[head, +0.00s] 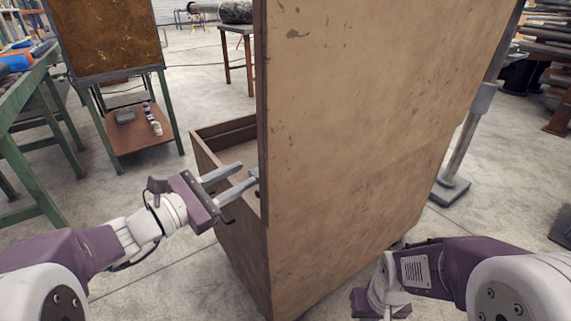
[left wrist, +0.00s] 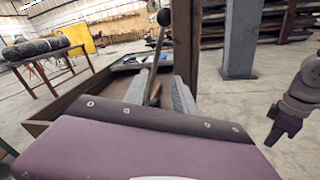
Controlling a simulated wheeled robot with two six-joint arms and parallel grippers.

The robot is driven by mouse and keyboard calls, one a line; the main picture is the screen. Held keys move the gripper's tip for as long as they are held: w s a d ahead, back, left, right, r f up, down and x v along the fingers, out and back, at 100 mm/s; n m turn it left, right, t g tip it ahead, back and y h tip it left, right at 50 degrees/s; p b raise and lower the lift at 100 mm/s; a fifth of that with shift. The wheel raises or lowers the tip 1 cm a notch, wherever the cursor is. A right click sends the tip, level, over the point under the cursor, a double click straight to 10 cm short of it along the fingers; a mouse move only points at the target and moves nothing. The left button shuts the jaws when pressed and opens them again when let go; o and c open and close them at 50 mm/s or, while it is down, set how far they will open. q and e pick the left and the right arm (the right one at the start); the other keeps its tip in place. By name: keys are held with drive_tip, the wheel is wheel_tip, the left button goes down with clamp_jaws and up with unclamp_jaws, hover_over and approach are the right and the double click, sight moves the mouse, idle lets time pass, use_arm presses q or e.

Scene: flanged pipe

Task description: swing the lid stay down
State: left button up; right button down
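The raised lid (head: 360,120) is a large brown worn panel standing over the wooden crate (head: 245,255). In the left wrist view the lid (left wrist: 186,45) shows edge-on. The lid stay (left wrist: 157,52) is a thin dark bar with a round knob on top; it stands steeply, seen between and beyond my left fingers. In the head view the lid hides most of it. My left gripper (head: 247,176) is open at the lid's left edge, above the crate's rim; its fingers are apart (left wrist: 160,88). I cannot tell whether they touch the stay. My right gripper (head: 380,303) is low in front of the lid.
A grey post (head: 465,145) stands close to the lid's right side. A green bench (head: 30,100) and a stand with a brown board (head: 105,35) are at the left. A small table (head: 238,30) is behind the crate. Floor between the stand and crate is clear.

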use_arm(q)
drive_tip(key=b+x, duration=0.2)
drive_tip(key=x, duration=0.6)
drive_tip(key=shift+w+r, duration=0.2)
drive_tip(key=shift+w, duration=0.3)
drive_tip(key=shift+a, duration=0.15)
clamp_jaws()
idle(0.8)
